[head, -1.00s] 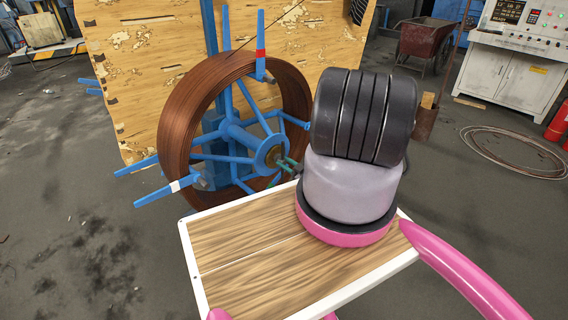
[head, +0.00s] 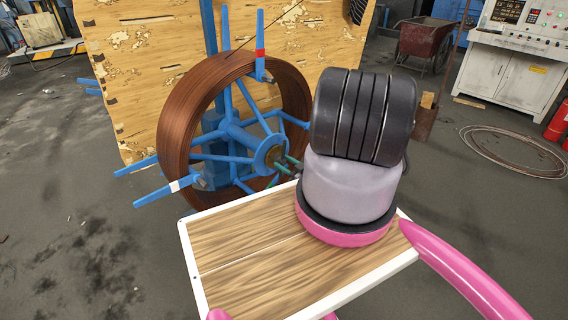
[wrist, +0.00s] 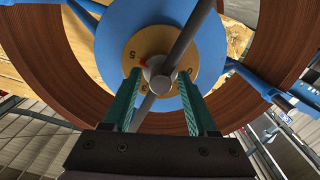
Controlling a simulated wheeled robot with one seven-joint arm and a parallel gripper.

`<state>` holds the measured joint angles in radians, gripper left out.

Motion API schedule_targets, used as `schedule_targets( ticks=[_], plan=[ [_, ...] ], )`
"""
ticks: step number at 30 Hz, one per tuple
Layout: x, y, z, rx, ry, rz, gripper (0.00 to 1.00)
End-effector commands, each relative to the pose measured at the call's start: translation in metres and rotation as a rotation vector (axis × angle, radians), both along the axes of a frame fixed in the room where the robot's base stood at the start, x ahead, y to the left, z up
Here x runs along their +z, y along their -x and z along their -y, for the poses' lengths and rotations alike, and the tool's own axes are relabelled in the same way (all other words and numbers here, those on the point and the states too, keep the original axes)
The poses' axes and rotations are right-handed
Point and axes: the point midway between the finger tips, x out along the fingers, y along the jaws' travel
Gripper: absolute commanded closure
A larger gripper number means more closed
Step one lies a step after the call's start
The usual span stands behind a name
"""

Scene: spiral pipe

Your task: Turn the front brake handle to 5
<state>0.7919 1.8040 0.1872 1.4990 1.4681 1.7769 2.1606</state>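The front brake handle (wrist: 187,35) is a grey bar through a round hub on a yellow dial (wrist: 150,42). The bar slants from upper right to lower left in the wrist view. A 5 shows at the dial's upper left; other marks are partly covered. My gripper (wrist: 160,73) has two green fingers, apart, with their tips on either side of the hub and the bar's lower part between them. I cannot tell whether either finger touches the bar. In the head view the dial sits at the centre of the blue wheel (head: 232,132), and the handle is too small to read.
A coil of brown wire (head: 178,130) surrounds the blue wheel, whose spokes stick out past it. A wooden board (head: 130,60) stands behind. A red cart (head: 424,40) and a white control cabinet (head: 515,60) are at the back right.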

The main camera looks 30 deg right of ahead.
Motion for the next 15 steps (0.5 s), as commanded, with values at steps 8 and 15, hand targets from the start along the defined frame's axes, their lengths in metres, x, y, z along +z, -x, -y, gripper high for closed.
schedule_targets(
  ticks=[8, 15],
  plan=[
    [0.0, 0.0, 0.0, 0.001, 0.001, 0.001, 0.4],
    [0.0, 0.023, 0.008, -0.002, -0.002, -0.001, 0.4]
  ],
)
